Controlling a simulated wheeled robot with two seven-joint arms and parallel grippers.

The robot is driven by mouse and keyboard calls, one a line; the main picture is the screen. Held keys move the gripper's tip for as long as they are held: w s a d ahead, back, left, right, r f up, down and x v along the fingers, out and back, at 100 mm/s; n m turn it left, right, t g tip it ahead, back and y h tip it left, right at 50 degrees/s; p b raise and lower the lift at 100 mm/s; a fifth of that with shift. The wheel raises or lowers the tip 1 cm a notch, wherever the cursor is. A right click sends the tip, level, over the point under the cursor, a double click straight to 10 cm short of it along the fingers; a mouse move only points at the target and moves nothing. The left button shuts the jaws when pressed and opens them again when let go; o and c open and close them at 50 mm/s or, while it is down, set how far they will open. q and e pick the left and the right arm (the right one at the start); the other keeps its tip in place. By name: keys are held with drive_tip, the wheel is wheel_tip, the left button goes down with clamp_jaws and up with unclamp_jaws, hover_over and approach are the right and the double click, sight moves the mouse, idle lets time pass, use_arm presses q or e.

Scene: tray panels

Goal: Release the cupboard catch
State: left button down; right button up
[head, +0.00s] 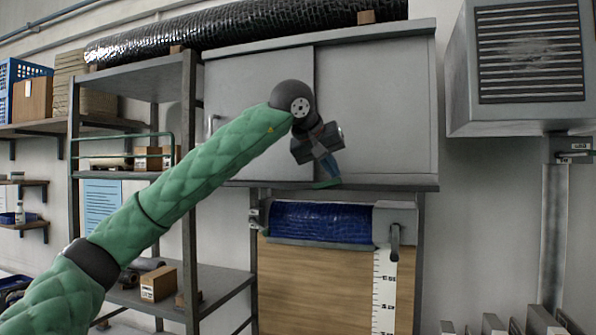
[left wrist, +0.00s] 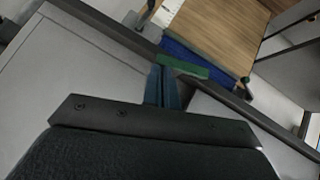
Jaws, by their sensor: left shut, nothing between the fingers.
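The grey cupboard (head: 380,110) hangs on the wall with two flat doors; its door and lower edge fill much of the left wrist view (left wrist: 70,80). A small green bar (head: 326,184) sits at the cupboard's lower edge, near the door seam. It may be the catch. It also shows in the left wrist view (left wrist: 184,66), just past my fingertips. My left gripper (head: 330,174) points down in front of the doors, shut and empty; its blue fingers are together in the left wrist view (left wrist: 162,84). I cannot tell whether they touch the bar. My right gripper is out of view.
Below the cupboard are a blue roll (head: 320,222), a wooden board (head: 315,285) and a white ruler strip (head: 384,290). A metal shelf rack (head: 188,200) stands left. A grey vented box (head: 525,110) hangs right. The wall between is bare.

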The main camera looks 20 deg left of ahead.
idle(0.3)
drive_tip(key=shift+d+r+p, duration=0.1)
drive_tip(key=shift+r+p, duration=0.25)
drive_tip(key=shift+p, duration=0.15)
